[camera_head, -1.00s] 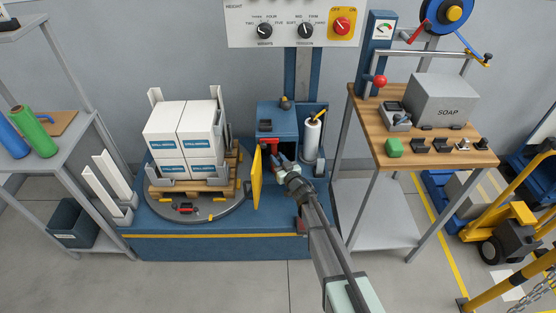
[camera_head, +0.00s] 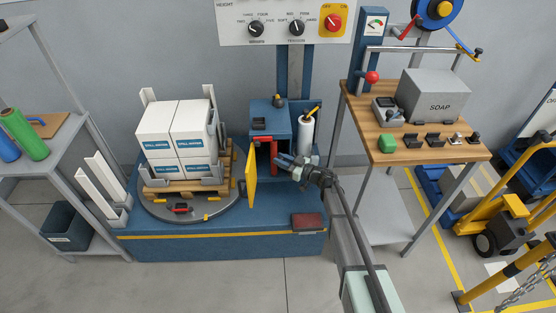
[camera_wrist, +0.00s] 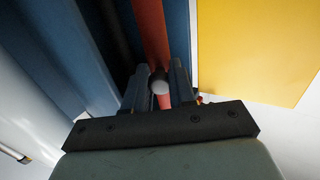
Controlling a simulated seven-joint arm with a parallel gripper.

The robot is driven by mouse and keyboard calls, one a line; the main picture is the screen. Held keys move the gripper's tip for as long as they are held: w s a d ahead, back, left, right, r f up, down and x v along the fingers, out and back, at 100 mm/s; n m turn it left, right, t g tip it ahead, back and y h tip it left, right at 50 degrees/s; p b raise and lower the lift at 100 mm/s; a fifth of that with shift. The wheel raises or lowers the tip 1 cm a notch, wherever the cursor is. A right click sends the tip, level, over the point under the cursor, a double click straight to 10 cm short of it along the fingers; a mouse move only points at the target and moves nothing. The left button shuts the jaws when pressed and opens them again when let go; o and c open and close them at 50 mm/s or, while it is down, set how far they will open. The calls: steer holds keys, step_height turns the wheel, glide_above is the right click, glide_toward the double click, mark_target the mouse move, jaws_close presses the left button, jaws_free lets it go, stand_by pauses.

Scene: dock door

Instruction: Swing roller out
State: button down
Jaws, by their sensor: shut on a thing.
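The red roller (camera_head: 274,156) stands upright at the front opening of the blue carriage (camera_head: 268,122), behind the open yellow door (camera_head: 251,178). My gripper (camera_head: 284,161) reaches in from the right at the roller. In the wrist view the red roller (camera_wrist: 150,35) runs up from between my fingers (camera_wrist: 158,88), beside a dark blue wall. The roller's lower end is mostly hidden by the gripper.
A white film roll (camera_head: 304,137) stands close right of the carriage. White boxes (camera_head: 176,138) sit on a pallet on the turntable (camera_head: 165,210) at left. A wooden-topped workbench (camera_head: 420,145) stands at right. A dark red pad (camera_head: 308,221) lies on the blue base.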

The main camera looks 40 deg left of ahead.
steer(key=shift+w+d+n+g, duration=0.35)
steer(key=shift+n+g, duration=0.25)
steer(key=shift+g, duration=0.3)
steer(key=c, duration=1)
jaws_free()
steer(key=shift+s, duration=0.1)
